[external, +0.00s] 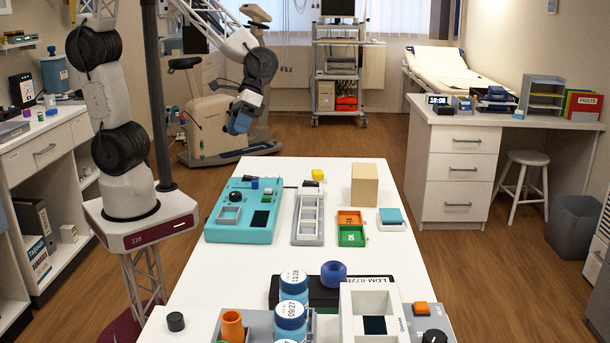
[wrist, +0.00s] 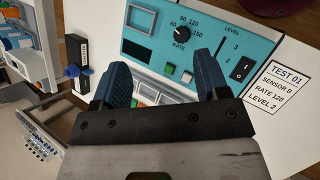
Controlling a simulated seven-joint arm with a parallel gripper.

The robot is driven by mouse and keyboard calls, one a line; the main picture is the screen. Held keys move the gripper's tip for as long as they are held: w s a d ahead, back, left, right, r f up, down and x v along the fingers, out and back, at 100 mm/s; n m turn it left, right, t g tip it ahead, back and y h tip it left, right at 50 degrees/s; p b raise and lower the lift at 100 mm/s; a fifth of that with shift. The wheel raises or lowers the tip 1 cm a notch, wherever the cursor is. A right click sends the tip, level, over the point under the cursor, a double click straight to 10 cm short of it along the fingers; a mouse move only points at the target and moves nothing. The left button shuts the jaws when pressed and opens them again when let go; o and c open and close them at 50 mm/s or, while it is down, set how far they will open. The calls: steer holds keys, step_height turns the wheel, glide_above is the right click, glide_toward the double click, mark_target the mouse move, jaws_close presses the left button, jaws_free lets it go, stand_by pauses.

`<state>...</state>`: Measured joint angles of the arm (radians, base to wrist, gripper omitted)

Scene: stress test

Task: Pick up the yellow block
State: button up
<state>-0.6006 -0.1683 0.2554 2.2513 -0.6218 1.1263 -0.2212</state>
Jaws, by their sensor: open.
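A small yellow block (external: 318,174) lies near the far edge of the white table (external: 388,258) in the external view, behind the grey slotted rack (external: 308,226). I cannot make it out in the wrist view. My gripper (external: 238,126) hangs in the air up and to the left of the block, well apart from it. In the wrist view my gripper (wrist: 161,66) has its two blue fingers spread with nothing held between them. The teal control panel (wrist: 221,16) shows beyond the fingers.
The teal panel (external: 226,235) stands left of the rack. A tan wooden block (external: 364,185) stands tall right of the yellow block. Orange and green trays (external: 351,236) lie in front of it. Blue-lidded jars (external: 291,314) and a white box (external: 373,300) crowd the near end.

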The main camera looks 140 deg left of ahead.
steer(key=a+f+n+t+h, duration=0.15)
steer(key=a+f+n, duration=0.25)
steer(key=a, duration=0.4)
steer(key=a+f+n+t+h, duration=0.1)
steer(key=a+f+n+t, duration=0.25)
steer(key=a, duration=0.55)
steer(key=n+t+y, duration=0.2)
steer(key=n+t, duration=0.3)
steer(key=n, duration=0.3)
glide_toward(317, 170)
steer(key=x, duration=0.3)
steer(key=shift+w+a+f+h, duration=0.1)
steer(key=shift+w+h, duration=0.15)
steer(key=shift+w, duration=0.05)
steer(key=shift+x, duration=1.35)
steer(key=shift+f, duration=0.1)
steer(key=shift+x, duration=2.55)
steer(key=shift+s, duration=0.1)
